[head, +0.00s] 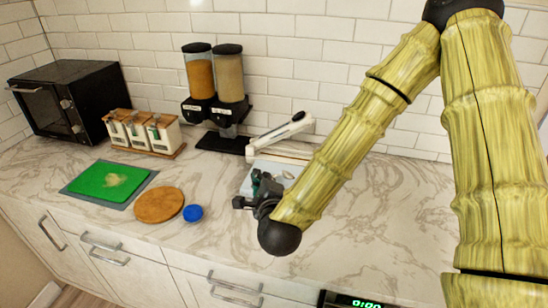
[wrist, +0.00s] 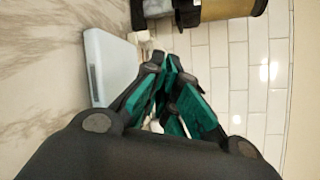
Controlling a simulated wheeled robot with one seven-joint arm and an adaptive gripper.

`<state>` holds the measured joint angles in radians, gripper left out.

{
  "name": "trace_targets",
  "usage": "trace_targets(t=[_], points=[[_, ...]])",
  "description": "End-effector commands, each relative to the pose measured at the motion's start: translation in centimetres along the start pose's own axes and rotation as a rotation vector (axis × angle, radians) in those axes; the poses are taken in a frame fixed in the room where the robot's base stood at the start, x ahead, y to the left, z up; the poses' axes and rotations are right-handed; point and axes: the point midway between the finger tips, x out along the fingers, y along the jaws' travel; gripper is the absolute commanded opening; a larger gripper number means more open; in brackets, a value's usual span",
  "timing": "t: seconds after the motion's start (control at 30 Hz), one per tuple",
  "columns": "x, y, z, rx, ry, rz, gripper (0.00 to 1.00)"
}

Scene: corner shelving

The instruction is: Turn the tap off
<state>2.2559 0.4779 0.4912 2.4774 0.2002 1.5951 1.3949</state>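I cannot make out a tap, spout or sink in either view. My gripper (head: 262,190) is over the marble counter, in front of a pale appliance with a raised arm (head: 280,132). In the wrist view, my gripper's teal-padded fingers (wrist: 166,66) come together at their tips, with nothing visible between them. A white slab-like body (wrist: 110,68) lies just left of the fingertips there. My gripper and forearm hide part of the counter and the appliance in the head view.
Two dispensers (head: 213,75) stand against the tiled wall, with a canister rack (head: 145,132) and black microwave (head: 66,98) to their left. A green board (head: 108,180), round wooden board (head: 158,204) and blue lid (head: 193,213) lie nearer. The counter's right side (head: 385,215) is clear.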

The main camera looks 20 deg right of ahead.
Motion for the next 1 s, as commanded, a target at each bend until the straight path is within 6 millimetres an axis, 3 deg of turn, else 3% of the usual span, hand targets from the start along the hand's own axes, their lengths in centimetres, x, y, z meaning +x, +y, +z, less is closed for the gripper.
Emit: trace_targets(t=[0.17, 0.7, 1.0], points=[[2.0, -0.9, -0.1, -0.002, -0.004, 0.000, 0.00], [12.4, -3.2, -2.6, -0.003, -0.002, 0.000, 0.00], [15.1, -3.4, -3.4, -0.001, -0.003, 0.001, 0.00]])
